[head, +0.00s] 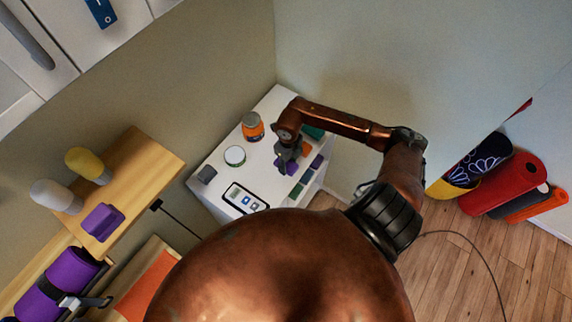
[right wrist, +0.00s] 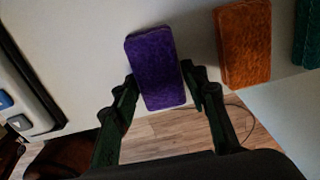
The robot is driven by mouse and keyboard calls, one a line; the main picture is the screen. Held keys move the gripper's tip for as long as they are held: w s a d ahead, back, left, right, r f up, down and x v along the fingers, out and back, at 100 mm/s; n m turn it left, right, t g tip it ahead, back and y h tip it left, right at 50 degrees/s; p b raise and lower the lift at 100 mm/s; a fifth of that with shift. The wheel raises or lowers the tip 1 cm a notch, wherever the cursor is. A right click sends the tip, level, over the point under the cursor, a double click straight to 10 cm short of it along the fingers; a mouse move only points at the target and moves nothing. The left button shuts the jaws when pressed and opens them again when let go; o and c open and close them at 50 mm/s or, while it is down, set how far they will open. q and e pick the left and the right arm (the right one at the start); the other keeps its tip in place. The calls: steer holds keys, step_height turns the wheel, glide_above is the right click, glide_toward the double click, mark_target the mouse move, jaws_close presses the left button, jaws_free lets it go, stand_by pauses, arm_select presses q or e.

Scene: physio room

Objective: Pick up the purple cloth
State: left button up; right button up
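The purple cloth (right wrist: 155,68) is a small, folded, block-like piece lying near the edge of the white top in the right wrist view. In the head view it is a purple patch (head: 292,168) just below my right gripper (head: 285,155) and partly covered by it. In the right wrist view my right gripper (right wrist: 162,82) has one finger on each side of the cloth's near half. The fingers look open and close to its sides; whether they touch it I cannot tell. My left gripper is in neither view.
On the white cabinet top (head: 215,190) stand an orange jar (head: 253,127), a white tin (head: 235,156) and a tablet (head: 245,198). An orange cloth (right wrist: 243,45) lies right of the purple one, with a green one (right wrist: 308,35) beyond. Rolled mats (head: 505,185) are at the right.

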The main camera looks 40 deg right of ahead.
mark_target(288, 164)
steer(key=c, duration=0.6)
steer(key=shift+r, duration=0.15)
steer(key=shift+r, duration=0.3)
step_height(288, 164, up, 2)
steer(key=shift+r+b, duration=0.25)
steer(key=shift+b, duration=0.35)
steer(key=s+a+r, duration=0.2)
steer(key=s+r, duration=0.1)
steer(key=s, duration=0.1)
steer(key=s+a+r+b, duration=0.1)
steer(key=s+a+r, duration=0.1)
steer(key=s+r, duration=0.1)
steer(key=s+a+r, duration=0.3)
steer(key=s, duration=0.2)
steer(key=shift+s+r+b, duration=0.1)
steer(key=shift+r+b, duration=0.2)
steer(key=shift+b, duration=0.1)
